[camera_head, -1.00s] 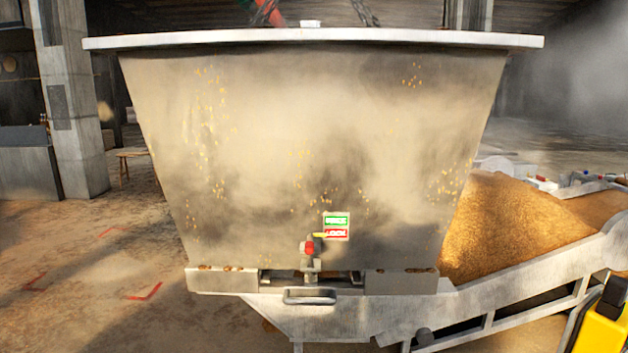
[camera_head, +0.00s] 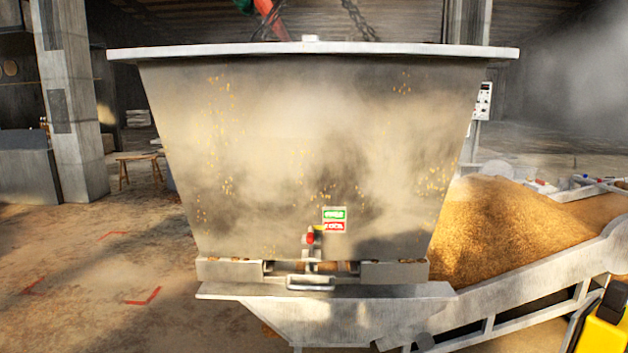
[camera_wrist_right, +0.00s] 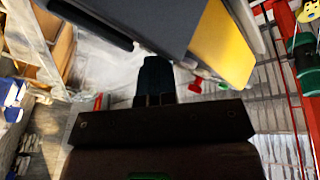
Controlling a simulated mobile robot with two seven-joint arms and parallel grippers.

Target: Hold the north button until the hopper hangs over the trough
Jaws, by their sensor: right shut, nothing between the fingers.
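A big dusty steel hopper (camera_head: 300,150) hangs from chains in the middle of the head view. Its bottom is just above the rim of the grey metal trough (camera_head: 330,318), which shows below it; I cannot tell how well they line up in depth. In the right wrist view my right gripper (camera_wrist_right: 155,72) is shut and empty, its tips close against a grey and yellow box (camera_wrist_right: 210,38). No north button can be made out; the fingertips and the box's angle hide that spot. My left gripper is not in view.
A grain heap (camera_head: 505,225) lies behind the sloping conveyor (camera_head: 525,288) at right. A yellow and black body (camera_head: 605,325) fills the lower right corner. A control panel (camera_head: 483,100) is on a far post. Red floor marks (camera_head: 145,297) lie on open floor at left.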

